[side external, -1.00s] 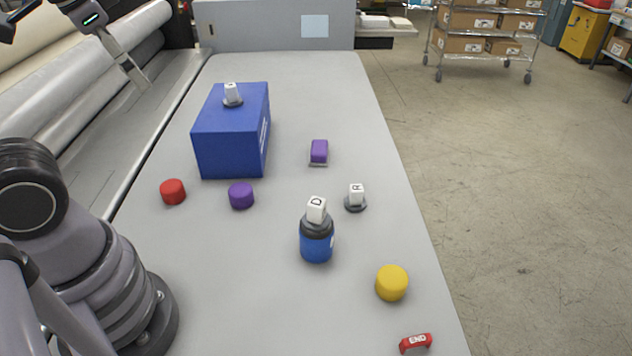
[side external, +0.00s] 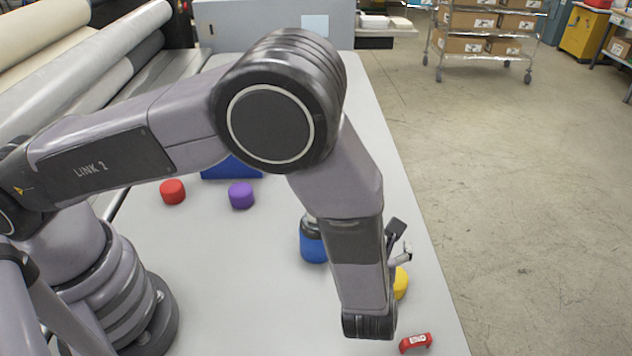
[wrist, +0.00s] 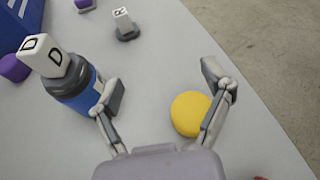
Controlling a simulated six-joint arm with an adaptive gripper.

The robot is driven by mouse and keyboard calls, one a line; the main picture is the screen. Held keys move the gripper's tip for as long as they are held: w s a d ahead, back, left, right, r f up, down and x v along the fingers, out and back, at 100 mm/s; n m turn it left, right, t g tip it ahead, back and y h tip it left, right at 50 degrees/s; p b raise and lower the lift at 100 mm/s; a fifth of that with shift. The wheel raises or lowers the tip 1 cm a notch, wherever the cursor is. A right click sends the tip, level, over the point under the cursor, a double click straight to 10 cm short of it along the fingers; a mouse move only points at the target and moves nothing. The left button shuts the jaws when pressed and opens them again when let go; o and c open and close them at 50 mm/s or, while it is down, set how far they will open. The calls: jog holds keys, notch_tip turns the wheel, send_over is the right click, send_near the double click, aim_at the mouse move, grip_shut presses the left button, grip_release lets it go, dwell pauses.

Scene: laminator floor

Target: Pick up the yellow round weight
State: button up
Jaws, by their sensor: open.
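The yellow round weight (wrist: 189,113) lies flat on the grey table in the wrist view, between my gripper's fingers but close to the right one. My gripper (wrist: 165,88) is open and empty, with its fingers spread wide. In the side external view my gripper (side external: 398,248) is mostly hidden behind my arm. The yellow weight (side external: 401,283) shows there only in part, beside my wrist. I cannot tell how high the fingers are above the table.
A blue can (side external: 312,245) with a dark top stands left of the weight, very near my left finger; a white D cube (wrist: 43,54) sits on it. An R cube (wrist: 122,20) stands farther back. A red END piece (side external: 415,343) lies near the table's right edge.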

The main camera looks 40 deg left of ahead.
jog(key=s+d+f+m, duration=0.1)
jog(key=f, duration=0.1)
jog(key=d+f+m+h, duration=0.1)
jog(key=f, duration=0.1)
jog(key=s+d+f+m+t+h, duration=0.1)
jog(key=d+f+m, duration=0.1)
jog(key=f, duration=0.1)
jog(key=shift+s, duration=0.3)
jog(key=shift+w+f, duration=0.25)
jog(key=shift+h, duration=0.3)
jog(key=x, duration=0.6)
jog(key=shift+w+a, duration=0.15)
jog(key=shift+w, duration=0.2)
jog(key=c, duration=1.1)
jog(key=shift+r, duration=0.1)
